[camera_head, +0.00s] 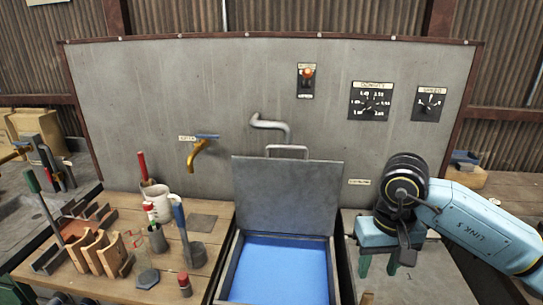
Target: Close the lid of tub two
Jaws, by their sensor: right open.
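The tub (225,278) is set into the bench in the middle and holds a bright blue surface. Its grey lid (287,200) stands open, raised up at the back of the tub near the wall panel. A metal handle (287,148) is on the lid's top edge. No tub number is readable. My right gripper (378,264) is to the right of the tub and lid, pointing down over the bench. Its two green fingers are apart with nothing seen between them. It is not touching the lid. My left gripper cannot be made out.
A grey panel (215,90) stands behind, with a spout (272,126), a yellow tap (196,154) and dials (370,101). The left bench holds a white mug (158,203), a wooden rack (95,252), a blue-handled tool (180,222) and a red-capped bottle (184,284).

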